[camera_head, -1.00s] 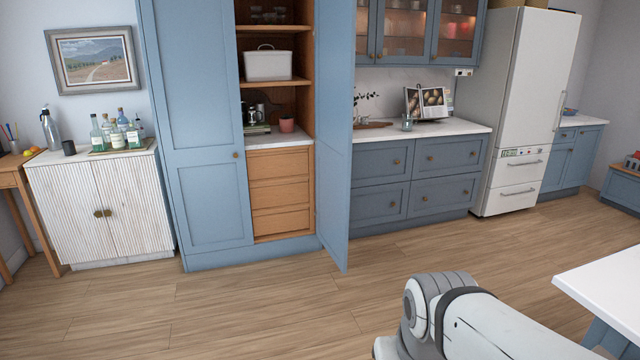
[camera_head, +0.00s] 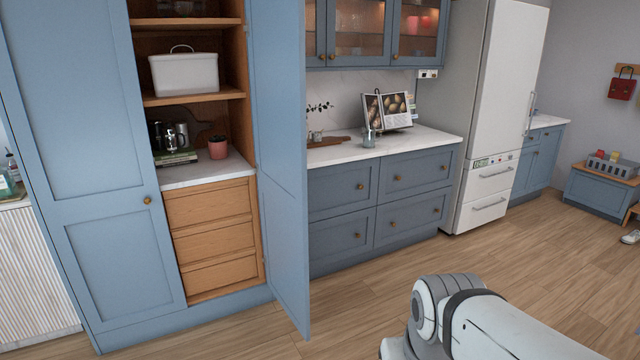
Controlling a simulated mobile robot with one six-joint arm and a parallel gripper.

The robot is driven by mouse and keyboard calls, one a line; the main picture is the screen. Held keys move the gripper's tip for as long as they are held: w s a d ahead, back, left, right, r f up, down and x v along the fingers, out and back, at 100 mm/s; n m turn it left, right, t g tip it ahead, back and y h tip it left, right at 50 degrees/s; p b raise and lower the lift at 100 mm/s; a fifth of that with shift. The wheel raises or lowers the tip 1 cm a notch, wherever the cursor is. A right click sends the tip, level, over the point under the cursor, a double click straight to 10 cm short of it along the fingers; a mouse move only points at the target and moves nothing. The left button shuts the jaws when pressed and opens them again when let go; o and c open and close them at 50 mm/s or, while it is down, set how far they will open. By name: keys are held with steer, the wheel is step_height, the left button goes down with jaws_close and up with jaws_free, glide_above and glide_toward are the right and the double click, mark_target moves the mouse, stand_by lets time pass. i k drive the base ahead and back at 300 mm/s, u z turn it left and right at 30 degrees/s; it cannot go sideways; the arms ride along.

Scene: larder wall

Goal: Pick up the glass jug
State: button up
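A small clear glass vessel (camera_head: 369,138) stands upright on the white counter, in front of the open cookbook. It looks like the glass jug, but it is too small to make out a handle or spout. My gripper is out of view. Only a white and grey part of my own arm shows at the bottom right, well short of the counter.
A tall blue cupboard door (camera_head: 281,150) stands open left of the counter (camera_head: 425,142). An open cookbook (camera_head: 388,110) and a wooden board (camera_head: 328,142) are near the glass. A white fridge (camera_head: 490,110) stands to the right. The wooden floor (camera_head: 540,265) is clear.

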mark_target(369, 132)
steer(key=z, duration=0.15)
steer(key=i, duration=1.8)
steer(key=z, duration=0.2)
steer(key=i, duration=2.5)
